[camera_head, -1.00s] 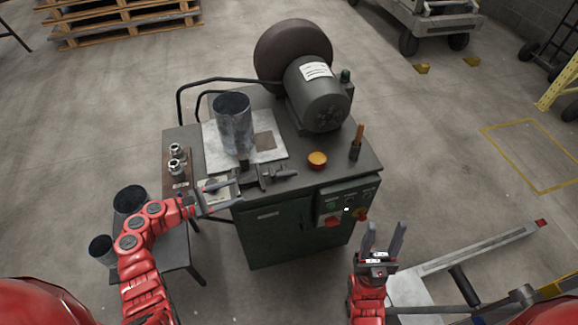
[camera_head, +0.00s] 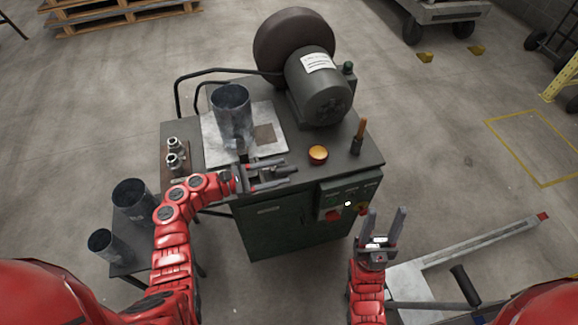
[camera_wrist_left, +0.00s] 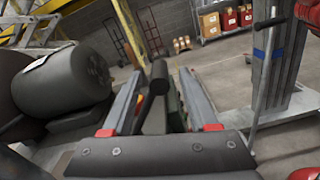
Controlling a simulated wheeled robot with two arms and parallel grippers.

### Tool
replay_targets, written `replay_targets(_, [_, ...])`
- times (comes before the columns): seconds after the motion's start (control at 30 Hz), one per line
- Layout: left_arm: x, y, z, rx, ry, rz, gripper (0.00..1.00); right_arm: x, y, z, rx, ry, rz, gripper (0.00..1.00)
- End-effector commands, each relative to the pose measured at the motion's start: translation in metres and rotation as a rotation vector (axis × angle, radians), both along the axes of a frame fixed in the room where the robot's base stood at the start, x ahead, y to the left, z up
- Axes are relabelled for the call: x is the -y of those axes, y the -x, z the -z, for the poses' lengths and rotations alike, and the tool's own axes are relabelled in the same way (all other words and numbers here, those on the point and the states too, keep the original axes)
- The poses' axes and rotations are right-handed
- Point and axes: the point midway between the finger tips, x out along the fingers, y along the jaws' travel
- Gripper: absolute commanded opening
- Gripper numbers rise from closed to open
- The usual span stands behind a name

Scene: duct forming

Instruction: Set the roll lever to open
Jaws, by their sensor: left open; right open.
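The roll lever is most likely the dark bar with a rounded end (camera_wrist_left: 158,80) in the left wrist view, standing between the fingers of my left gripper (camera_wrist_left: 158,100). Gaps show on both sides of it. In the head view my left gripper (camera_head: 272,173) is open at the front edge of the machine bench (camera_head: 205,195), fingers pointing right; it largely hides the lever there. My right gripper (camera_head: 381,226) is open and empty, in front of the bench's right corner, fingers pointing up.
A metal cylinder (camera_head: 232,115) stands on a pale plate behind my left gripper. An orange dome button (camera_head: 318,155), an upright brown handle (camera_head: 359,135) and a motor (camera_head: 320,85) are on the bench. Two more cylinders (camera_head: 133,205) (camera_head: 104,243) stand on a low stool at left.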

Motion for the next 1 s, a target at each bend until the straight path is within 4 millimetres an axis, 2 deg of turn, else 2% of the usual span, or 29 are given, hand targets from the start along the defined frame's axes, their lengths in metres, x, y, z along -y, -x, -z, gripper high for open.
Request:
replay_targets(0.03, [0.010, -0.002, -0.002, -0.001, 0.001, 0.005, 0.59, 0.000, 0.000, -0.003, 0.000, 0.000, 0.000, 0.50])
replay_targets(0.2, [0.028, -0.009, -0.001, -0.001, 0.001, 0.001, 0.59, 0.000, 0.000, -0.006, 0.000, 0.000, 0.000, 0.50])
replay_targets(0.57, [0.034, -0.011, 0.000, 0.000, 0.000, -0.001, 0.59, 0.000, 0.000, -0.006, 0.000, 0.000, 0.000, 0.50])
replay_targets(0.67, [0.034, -0.011, 0.000, 0.000, 0.000, -0.001, 0.45, 0.000, 0.000, -0.006, 0.000, 0.000, 0.000, 0.50])
replay_targets(0.9, [0.034, -0.011, 0.000, 0.000, 0.000, -0.001, 0.02, 0.000, 0.000, -0.006, 0.000, 0.000, 0.000, 0.50])
replay_targets(1.0, [0.034, -0.011, 0.000, 0.000, 0.000, -0.001, 0.00, 0.000, 0.000, -0.006, 0.000, 0.000, 0.000, 0.50])
